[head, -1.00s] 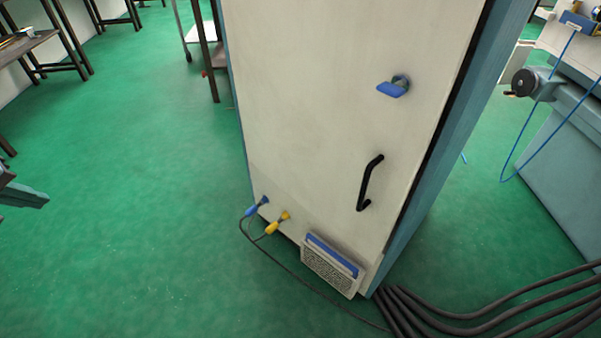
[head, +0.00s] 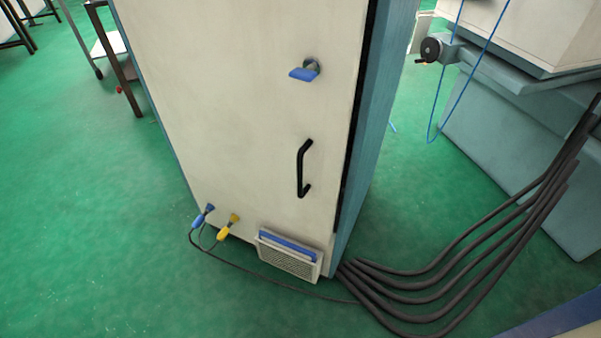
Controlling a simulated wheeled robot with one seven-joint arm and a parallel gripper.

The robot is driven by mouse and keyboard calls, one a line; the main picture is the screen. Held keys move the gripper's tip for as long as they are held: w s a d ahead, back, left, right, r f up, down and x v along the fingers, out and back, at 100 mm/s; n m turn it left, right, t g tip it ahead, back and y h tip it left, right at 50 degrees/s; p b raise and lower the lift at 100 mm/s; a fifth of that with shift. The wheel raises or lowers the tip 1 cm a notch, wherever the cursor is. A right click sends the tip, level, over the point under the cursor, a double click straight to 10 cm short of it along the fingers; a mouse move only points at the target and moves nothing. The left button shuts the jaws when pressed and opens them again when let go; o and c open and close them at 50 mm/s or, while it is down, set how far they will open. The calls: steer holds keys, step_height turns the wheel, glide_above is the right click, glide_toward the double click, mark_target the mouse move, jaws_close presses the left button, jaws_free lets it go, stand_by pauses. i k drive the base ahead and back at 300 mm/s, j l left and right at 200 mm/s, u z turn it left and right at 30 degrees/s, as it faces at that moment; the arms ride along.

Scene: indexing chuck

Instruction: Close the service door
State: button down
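The service door (head: 230,110) is the cream front panel of a tall cabinet with blue-grey sides, in the middle of the head view. A dark gap runs along its right edge, beside the cabinet's blue side (head: 378,130). I cannot tell for sure whether the door stands slightly ajar. A black bar handle (head: 303,168) is on its right side. A blue latch knob (head: 305,71) sits above the handle. My gripper is not in view.
Blue (head: 203,216) and yellow (head: 229,227) plugs and a vent box (head: 289,256) stick out low on the cabinet. Thick black cables (head: 420,285) run across the floor to the right. A blue-grey machine (head: 520,130) stands at right. Green floor (head: 90,220) is clear at left.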

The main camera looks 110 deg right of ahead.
mark_target(215, 73)
steer(key=k+l+z, duration=0.15)
steer(key=z, duration=0.25)
steer(key=l+z, duration=0.4)
steer(key=k+l+z, duration=0.15)
steer(key=z, duration=0.2)
